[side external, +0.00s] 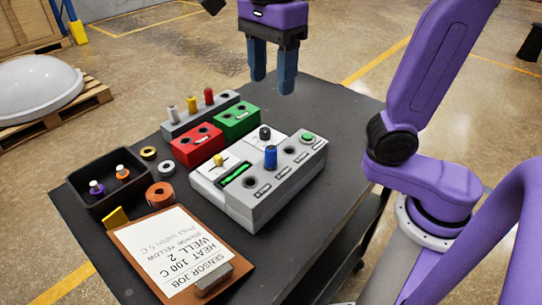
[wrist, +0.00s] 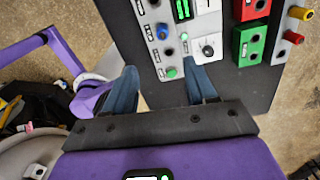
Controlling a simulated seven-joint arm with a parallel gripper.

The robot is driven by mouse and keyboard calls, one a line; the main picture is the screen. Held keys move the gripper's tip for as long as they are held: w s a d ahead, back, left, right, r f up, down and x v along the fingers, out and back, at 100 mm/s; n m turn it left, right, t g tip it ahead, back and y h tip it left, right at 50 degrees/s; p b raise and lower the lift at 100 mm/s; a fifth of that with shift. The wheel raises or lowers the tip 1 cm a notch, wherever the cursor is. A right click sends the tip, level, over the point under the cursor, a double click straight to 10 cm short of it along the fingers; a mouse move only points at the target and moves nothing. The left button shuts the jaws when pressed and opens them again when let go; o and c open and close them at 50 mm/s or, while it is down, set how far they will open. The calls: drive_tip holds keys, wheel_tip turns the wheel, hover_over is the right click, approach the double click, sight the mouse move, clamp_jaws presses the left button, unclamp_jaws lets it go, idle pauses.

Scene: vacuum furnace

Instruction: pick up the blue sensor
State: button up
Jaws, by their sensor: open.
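The blue sensor (side external: 270,157) stands upright in the top of the grey-and-white control box (side external: 255,205), with a green button near the box's right end. In the wrist view the blue sensor (wrist: 163,31) shows near the top, beyond my fingertips. My gripper (side external: 273,86) is open and empty, pointing down, well above the table and apart from the sensor. Its two blue fingers (wrist: 159,68) are spread in the wrist view. The sensor's lower end is hidden in the box.
A red block (side external: 197,146), a green block (side external: 236,120) and a grey rack (side external: 200,115) with several coloured plugs stand behind the box. A black tray (side external: 108,190), tape rolls and a clipboard (side external: 172,258) lie to the left. The dark tabletop's far right is clear.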

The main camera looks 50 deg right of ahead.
sight(271, 147)
wheel_tip(271, 147, down, 12)
drive_tip(key=shift+f, duration=0.1)
drive_tip(key=shift+w+d+f, duration=0.1)
drive_tip(key=shift+f, duration=1.2)
drive_tip(key=shift+w+d+f, duration=0.1)
drive_tip(key=shift+f, duration=1.15)
clamp_jaws()
